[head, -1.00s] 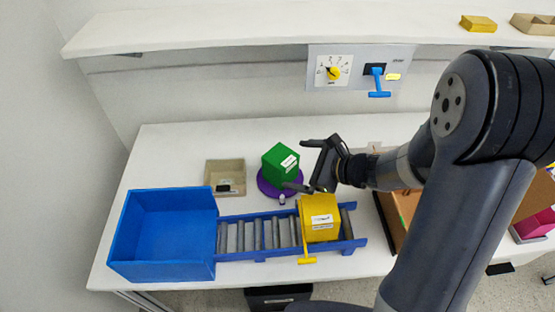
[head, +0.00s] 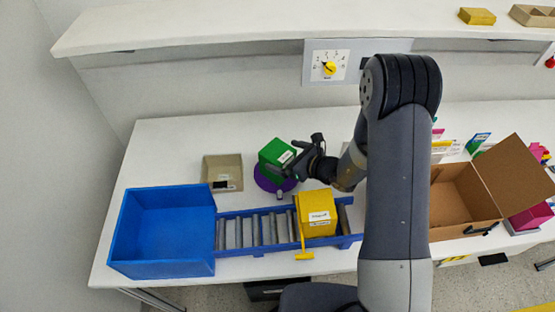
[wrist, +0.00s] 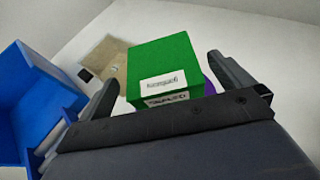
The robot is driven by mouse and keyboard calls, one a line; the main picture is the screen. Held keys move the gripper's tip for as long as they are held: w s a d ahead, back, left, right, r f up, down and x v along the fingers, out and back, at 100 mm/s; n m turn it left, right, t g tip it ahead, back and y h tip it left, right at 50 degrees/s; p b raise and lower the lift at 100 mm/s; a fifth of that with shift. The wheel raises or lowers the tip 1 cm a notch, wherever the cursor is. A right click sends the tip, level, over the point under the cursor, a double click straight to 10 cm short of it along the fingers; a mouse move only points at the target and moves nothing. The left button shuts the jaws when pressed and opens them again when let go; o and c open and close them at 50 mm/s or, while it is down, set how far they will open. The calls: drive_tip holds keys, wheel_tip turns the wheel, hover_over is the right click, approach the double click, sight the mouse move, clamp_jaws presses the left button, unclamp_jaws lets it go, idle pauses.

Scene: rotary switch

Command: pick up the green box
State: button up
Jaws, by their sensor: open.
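The green box (head: 273,153) stands on a round purple disc (head: 266,184) behind the roller conveyor. In the wrist view the green box (wrist: 160,66) shows white labels on its near face and lies between the two fingers. My gripper (head: 288,158) is open, with its fingers at the right side of the green box in the head view. In the wrist view my gripper (wrist: 165,80) has one finger to each side of the box, and a gap shows at the left.
A yellow box (head: 317,212) sits on the blue roller conveyor (head: 258,231), close in front of my gripper. A blue bin (head: 160,232) is at the left, and a beige tray (head: 222,173) is left of the green box. An open cardboard box (head: 465,202) is at the right.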

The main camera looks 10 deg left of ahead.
sight(280, 153)
drive_tip(key=shift+p+x, duration=0.75)
drive_tip(key=shift+x, duration=1.25)
drive_tip(key=shift+c, duration=0.3)
drive_tip(key=c, duration=1.1)
drive_tip(key=shift+r, duration=0.1)
drive_tip(key=shift+c, duration=0.5)
